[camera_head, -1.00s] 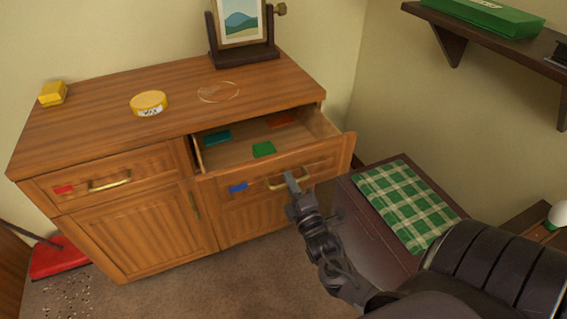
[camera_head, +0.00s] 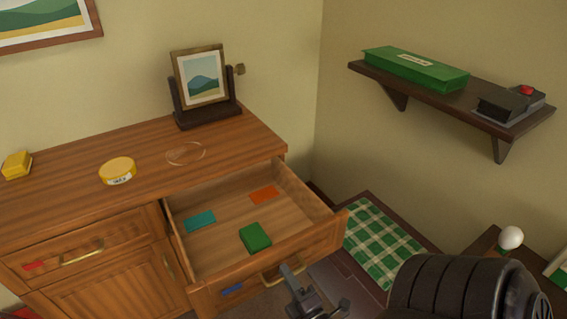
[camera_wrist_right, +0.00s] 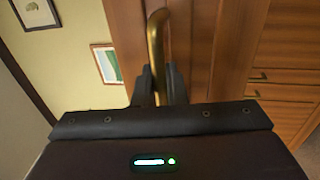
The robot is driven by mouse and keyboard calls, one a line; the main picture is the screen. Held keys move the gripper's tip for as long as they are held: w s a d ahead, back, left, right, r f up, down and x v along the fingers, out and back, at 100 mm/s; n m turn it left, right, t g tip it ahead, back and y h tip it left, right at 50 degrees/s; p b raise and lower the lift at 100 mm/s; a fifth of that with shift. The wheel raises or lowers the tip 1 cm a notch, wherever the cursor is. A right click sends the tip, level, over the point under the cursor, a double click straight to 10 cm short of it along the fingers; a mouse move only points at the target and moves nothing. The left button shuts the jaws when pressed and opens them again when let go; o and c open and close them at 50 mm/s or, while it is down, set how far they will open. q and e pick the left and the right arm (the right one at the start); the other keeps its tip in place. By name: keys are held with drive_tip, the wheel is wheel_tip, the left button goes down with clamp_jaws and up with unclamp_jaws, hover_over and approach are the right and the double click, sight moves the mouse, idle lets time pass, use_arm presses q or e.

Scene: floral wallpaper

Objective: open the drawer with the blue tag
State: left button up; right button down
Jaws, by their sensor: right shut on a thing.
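The drawer with the blue tag (camera_head: 232,289) is pulled well out of the wooden cabinet (camera_head: 90,222). Its floor shows a teal piece (camera_head: 200,221), an orange piece (camera_head: 264,195) and a green block (camera_head: 255,237). My right gripper (camera_head: 290,272) is at the drawer's front. In the right wrist view its fingers are shut on the brass handle (camera_wrist_right: 157,60), which runs upright between them. In the head view the gripper partly hides the handle. My left gripper is not in view.
A shut drawer with a red tag (camera_head: 35,265) is at left. On the cabinet top are a wax tin (camera_head: 117,170), a yellow block (camera_head: 16,165) and a framed picture on a stand (camera_head: 202,80). A green checked cloth (camera_head: 375,245) lies right of the drawer. A wall shelf (camera_head: 450,95) hangs above.

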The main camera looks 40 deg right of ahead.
drive_tip(key=c, duration=1.6)
unclamp_jaws()
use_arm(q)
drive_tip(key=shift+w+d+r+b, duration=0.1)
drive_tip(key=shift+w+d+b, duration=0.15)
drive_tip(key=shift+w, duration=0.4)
use_arm(e)
drive_tip(key=v, duration=0.8)
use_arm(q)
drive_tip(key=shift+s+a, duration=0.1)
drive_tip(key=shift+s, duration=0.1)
